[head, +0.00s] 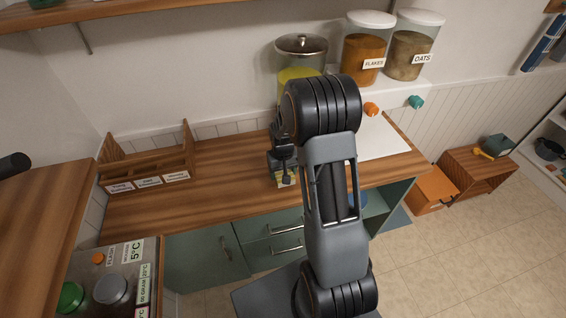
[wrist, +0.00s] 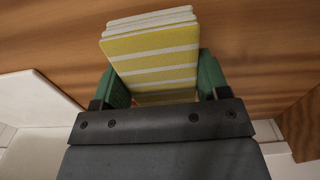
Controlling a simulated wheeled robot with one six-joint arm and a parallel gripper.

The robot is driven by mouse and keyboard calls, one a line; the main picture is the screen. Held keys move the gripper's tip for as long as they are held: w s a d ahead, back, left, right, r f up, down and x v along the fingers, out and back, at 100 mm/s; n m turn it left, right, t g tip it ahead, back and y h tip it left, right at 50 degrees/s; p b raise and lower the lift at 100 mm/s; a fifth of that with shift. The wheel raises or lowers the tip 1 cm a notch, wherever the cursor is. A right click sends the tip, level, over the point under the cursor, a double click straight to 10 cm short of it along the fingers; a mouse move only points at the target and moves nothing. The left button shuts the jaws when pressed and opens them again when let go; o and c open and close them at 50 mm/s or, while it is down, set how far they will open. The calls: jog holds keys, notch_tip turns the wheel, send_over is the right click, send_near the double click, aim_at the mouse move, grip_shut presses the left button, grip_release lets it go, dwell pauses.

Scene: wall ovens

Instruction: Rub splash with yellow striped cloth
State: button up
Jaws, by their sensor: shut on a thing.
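The yellow striped cloth (wrist: 152,55) is a folded, layered pad with yellow and white stripes. My gripper (wrist: 160,78) is shut on it, with one green finger on each side. In the head view, my gripper (head: 284,158) is over the wooden counter (head: 225,180), and the cloth (head: 287,180) shows small below it. I cannot tell whether the cloth touches the counter. I cannot make out a splash in either view; my arm and the cloth hide part of the counter.
A wooden divided rack (head: 150,172) with labels stands at the counter's left. A steel-lidded jar (head: 301,48), a FLAKES jar (head: 364,48) and an OATS jar (head: 413,48) stand at the back right. A white panel (head: 385,140) is at the right. The counter between rack and gripper is clear.

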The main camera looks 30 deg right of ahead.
jog(key=shift+r+p, duration=0.75)
jog(key=shift+r, duration=0.7)
